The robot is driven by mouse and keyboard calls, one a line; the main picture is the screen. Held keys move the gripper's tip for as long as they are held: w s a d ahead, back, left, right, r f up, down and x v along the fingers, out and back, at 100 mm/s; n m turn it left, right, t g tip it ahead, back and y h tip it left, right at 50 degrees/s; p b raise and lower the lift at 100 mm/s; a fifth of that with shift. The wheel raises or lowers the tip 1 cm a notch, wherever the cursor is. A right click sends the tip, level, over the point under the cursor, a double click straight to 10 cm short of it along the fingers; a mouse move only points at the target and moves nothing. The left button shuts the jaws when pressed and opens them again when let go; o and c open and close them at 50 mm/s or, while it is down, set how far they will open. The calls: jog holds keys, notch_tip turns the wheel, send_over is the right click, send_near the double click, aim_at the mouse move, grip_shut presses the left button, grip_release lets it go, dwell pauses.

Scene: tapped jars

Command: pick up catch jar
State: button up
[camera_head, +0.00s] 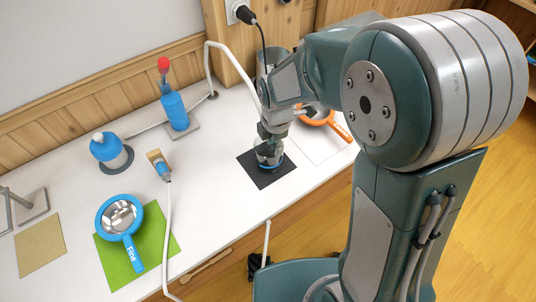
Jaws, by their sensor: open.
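A small jar with a blue base (268,163), which I take as the catch jar, stands on a black square mat (265,181) on the white worktop. My gripper (269,151) points down from above it, with its fingers at the jar's upper part. The fingers are open. They cover much of the jar, and I cannot tell whether they touch it.
An orange-handled sieve (318,115) lies just behind right. A blue "Fine" sieve (119,221) lies on a green mat (165,244).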

send_over(274, 168)
notch_tip(274, 168, down, 4)
jog(key=shift+f, duration=0.15)
jog(key=shift+d+f, duration=0.1)
jog(key=shift+f, duration=0.45)
jog(key=f, duration=0.4)
jog(key=shift+w+a+f, duration=0.1)
jog(key=shift+a+f, duration=0.1)
jog(key=shift+f, duration=0.15)
jog(key=shift+d, duration=0.1)
grip_shut()
